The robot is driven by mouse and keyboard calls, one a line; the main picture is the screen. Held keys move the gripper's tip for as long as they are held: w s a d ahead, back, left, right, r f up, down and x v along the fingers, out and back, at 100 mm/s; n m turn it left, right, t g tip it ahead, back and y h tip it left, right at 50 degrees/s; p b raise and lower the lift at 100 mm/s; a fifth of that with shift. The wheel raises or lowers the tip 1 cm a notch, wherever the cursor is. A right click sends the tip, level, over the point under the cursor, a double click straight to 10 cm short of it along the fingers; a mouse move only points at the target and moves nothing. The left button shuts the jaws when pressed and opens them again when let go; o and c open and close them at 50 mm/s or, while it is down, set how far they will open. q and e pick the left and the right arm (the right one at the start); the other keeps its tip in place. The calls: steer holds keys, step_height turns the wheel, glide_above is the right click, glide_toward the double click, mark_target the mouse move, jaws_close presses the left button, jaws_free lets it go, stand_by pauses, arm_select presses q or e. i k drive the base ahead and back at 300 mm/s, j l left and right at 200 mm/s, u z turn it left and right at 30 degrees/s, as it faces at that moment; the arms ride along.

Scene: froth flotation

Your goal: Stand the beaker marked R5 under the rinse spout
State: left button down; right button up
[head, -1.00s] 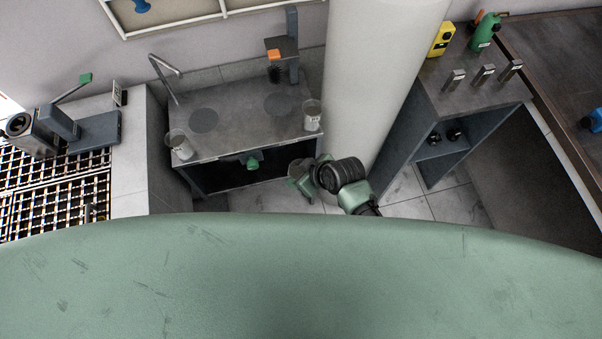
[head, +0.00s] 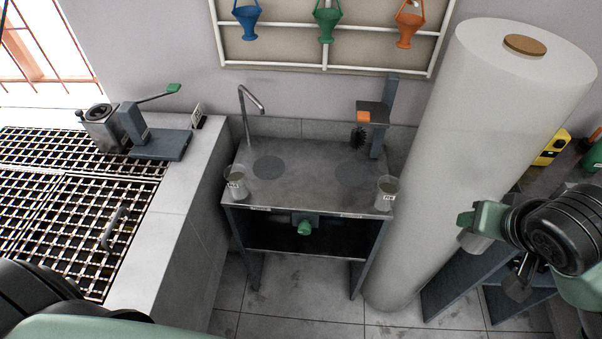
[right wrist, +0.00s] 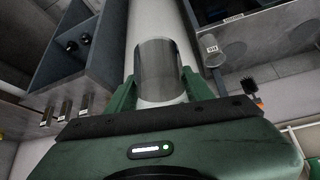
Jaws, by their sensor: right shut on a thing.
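My right gripper (head: 474,222) is at the right of the head view, clear of the bench. In the right wrist view its green fingers (right wrist: 158,92) are shut on a clear beaker (right wrist: 158,68); no marking shows on it. Two other beakers stand upright at the bench's front corners: the left beaker (head: 237,188) and the right beaker (head: 386,192). The rinse spout (head: 251,100) is a bent metal pipe at the bench's back left. A dark disc (head: 268,168) lies on the bench near it. My left gripper is out of view.
The grey bench (head: 310,182) has a second disc (head: 354,174) by a stand with an orange block (head: 363,116). A thick pale column (head: 455,150) stands between the bench and my right gripper. A grated counter (head: 105,215) is at left. The bench's middle is clear.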

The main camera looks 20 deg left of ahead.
mark_target(268, 167)
steer(key=i+l+u, duration=0.15)
steer(key=u, duration=1.25)
